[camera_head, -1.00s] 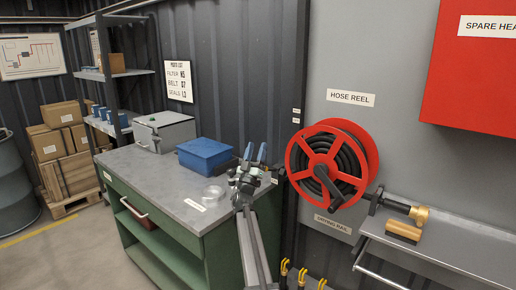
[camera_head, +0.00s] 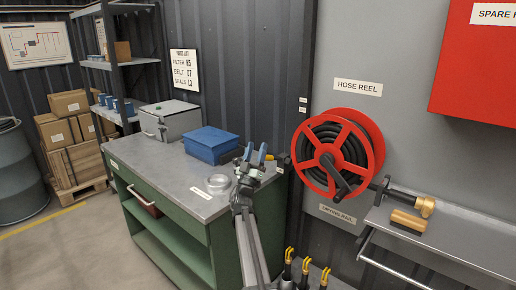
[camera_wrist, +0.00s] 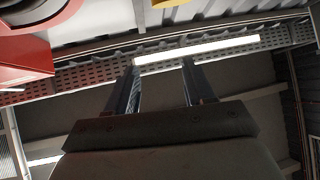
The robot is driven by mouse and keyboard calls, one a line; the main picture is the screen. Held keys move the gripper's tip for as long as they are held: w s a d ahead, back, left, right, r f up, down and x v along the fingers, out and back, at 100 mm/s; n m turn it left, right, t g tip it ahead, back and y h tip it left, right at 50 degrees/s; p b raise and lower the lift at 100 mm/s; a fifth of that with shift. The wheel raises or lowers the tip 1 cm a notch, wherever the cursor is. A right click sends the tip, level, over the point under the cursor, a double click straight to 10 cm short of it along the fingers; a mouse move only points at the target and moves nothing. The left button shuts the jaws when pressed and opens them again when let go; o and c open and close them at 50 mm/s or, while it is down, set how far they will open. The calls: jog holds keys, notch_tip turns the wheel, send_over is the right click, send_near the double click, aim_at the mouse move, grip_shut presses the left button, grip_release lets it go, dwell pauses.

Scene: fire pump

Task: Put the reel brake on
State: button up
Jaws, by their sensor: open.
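The red hose reel (camera_head: 378,140) hangs on the grey wall panel under the HOSE REEL label (camera_head: 358,87), wound with black hose. A black crank arm (camera_head: 340,180) crosses its front. A small dark part with a yellowish end (camera_head: 284,159) shows left of the rim; I cannot tell whether it is the brake. My gripper (camera_head: 255,153) is open and empty, left of the reel and apart from it, fingers pointing up. In the wrist view the two fingers (camera_wrist: 160,88) stand apart against the ceiling. Part of the red reel (camera_wrist: 62,10) shows at that view's top left.
A green workbench (camera_head: 155,168) with a blue box (camera_head: 211,145) and a clear ring (camera_head: 217,183) stands behind and left of my arm. A metal shelf (camera_head: 465,243) with a brass nozzle (camera_head: 426,206) and wooden-backed brush (camera_head: 408,219) juts out at right. Yellow-topped handles (camera_head: 306,266) stand below.

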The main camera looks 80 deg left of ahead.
jog(key=s+d+f, duration=0.3)
jog(key=d, duration=0.1)
jog(key=shift+d, duration=0.3)
dwell(0.6)
dwell(0.6)
